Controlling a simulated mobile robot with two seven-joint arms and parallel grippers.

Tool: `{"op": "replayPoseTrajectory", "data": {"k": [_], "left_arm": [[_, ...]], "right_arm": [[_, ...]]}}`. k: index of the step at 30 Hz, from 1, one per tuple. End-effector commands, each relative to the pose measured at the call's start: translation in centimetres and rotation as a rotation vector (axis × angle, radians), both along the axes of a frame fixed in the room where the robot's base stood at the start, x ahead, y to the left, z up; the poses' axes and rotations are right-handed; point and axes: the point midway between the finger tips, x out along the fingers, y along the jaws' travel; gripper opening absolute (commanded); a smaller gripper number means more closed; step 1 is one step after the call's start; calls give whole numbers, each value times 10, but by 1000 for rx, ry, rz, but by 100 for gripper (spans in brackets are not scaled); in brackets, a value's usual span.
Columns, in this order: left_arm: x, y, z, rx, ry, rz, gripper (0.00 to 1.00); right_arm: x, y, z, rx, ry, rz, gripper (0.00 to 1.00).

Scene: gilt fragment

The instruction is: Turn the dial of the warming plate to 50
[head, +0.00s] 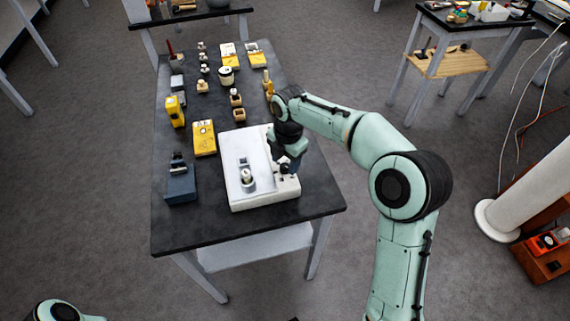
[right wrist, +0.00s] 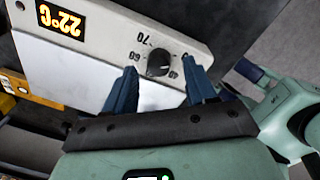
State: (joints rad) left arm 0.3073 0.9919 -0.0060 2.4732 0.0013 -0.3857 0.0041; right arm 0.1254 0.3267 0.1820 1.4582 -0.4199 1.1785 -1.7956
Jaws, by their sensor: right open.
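The warming plate (head: 236,190) is a white, flat box near the front of the dark table in the head view. Its pale front panel (right wrist: 105,28) fills the upper part of the right wrist view, with an orange display (right wrist: 62,19) reading 22°C upside down. The dial (right wrist: 158,62) is a dark round knob ringed by small printed numbers, partly hidden by my fingers; its setting cannot be read. My right gripper (head: 287,170) is at the plate's right edge. In the wrist view its open blue fingers (right wrist: 163,72) stand on either side of the dial, with gaps visible.
A small vial stands in a holder (head: 246,178) on the plate. A dark blue device (head: 180,186) and yellow meters (head: 203,138) stand to its left. Several small wooden-based items are behind it. The table's front right corner (head: 322,200) is clear.

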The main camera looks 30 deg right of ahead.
Motion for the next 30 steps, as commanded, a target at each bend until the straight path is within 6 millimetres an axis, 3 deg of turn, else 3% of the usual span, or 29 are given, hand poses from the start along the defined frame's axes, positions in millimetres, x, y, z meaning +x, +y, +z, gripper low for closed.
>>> {"op": "replayPoseTrajectory", "data": {"k": [4,14,19,20,30], "left_arm": [[-1,0,-2,0,1,0,43],[-1,0,-2,0,1,0,43],[-1,0,-2,0,1,0,43],[-1,0,-2,0,1,0,43],[0,0,0,0,0,0,43]], "right_arm": [[1,0,-13,0,1,-1,56],[1,0,-16,0,0,-1,56],[1,0,-16,0,0,-1,4],[1,0,-16,0,0,-1,0],[1,1,-15,0,-1,-39,0]]}}
